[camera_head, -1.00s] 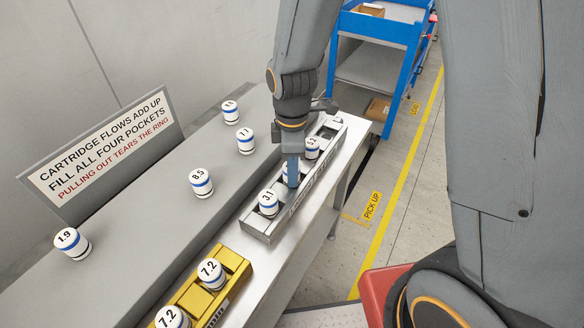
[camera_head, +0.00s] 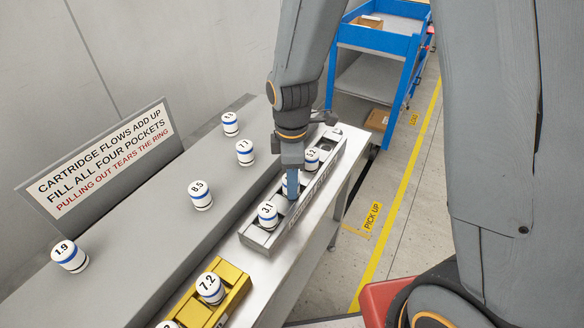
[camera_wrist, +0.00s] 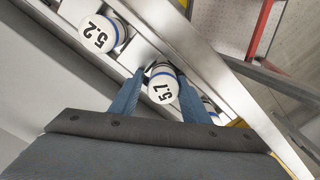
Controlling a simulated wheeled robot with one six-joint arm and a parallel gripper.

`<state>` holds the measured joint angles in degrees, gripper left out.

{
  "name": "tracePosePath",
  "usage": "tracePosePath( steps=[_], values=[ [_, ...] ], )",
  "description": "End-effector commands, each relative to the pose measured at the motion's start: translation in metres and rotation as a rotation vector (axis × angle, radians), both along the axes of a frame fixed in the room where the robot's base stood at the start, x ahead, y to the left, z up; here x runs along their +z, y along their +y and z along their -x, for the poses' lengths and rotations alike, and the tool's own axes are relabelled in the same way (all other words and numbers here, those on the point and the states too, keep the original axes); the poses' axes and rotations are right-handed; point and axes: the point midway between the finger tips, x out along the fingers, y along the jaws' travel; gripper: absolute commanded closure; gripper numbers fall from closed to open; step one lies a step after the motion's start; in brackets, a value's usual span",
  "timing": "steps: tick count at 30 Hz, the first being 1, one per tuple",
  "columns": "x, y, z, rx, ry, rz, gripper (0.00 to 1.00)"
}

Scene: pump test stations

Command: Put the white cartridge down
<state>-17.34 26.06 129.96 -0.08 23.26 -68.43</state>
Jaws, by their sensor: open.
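The white cartridge marked 5.7 (camera_wrist: 162,85), with a blue band, stands in a pocket of the grey four-pocket block (camera_head: 262,236). My gripper (camera_wrist: 160,72) is open, with one blue finger on each side of this cartridge. In the head view my gripper's fingers (camera_head: 291,184) reach down into the block and hide most of it. Cartridge 3.1 (camera_head: 268,215) sits in the near pocket and cartridge 5.2 (camera_head: 311,158) on the far side; 5.2 also shows in the wrist view (camera_wrist: 103,34).
Several loose cartridges, such as 8.5 (camera_head: 200,194) and 1.9 (camera_head: 70,256), stand on the grey shelf left of the block. A yellow block (camera_head: 238,292) with 7.2 cartridges lies nearer. A sign (camera_head: 100,165) stands behind. A blue cart (camera_head: 385,38) is beyond.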

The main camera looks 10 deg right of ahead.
Motion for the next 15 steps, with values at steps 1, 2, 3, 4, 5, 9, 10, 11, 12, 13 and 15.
tracePosePath(
  steps=[1, 2, 3, 4, 5, 9, 10, 11, 12, 13, 15],
  values=[
    [-0.002, -0.001, 0.009, 0.000, 0.021, 0.005, 0.48],
    [0.002, -0.001, 0.010, 0.000, 0.022, 0.005, 0.48],
    [0.007, -0.001, 0.009, 0.000, 0.021, 0.005, 0.48],
    [0.010, -0.001, 0.008, -0.001, 0.019, 0.005, 0.48],
    [0.014, -0.001, 0.008, -0.001, 0.018, 0.005, 0.48],
    [0.040, -0.002, 0.005, -0.003, 0.012, 0.003, 0.48],
    [0.046, -0.002, 0.005, -0.003, 0.011, 0.002, 0.48],
    [0.052, -0.002, 0.005, -0.003, 0.011, 0.002, 0.48],
    [0.059, -0.002, 0.004, -0.003, 0.010, 0.002, 0.48],
    [0.065, -0.002, 0.004, -0.003, 0.010, 0.002, 0.48],
    [0.079, -0.002, 0.004, -0.003, 0.009, 0.002, 0.48]
  ],
)
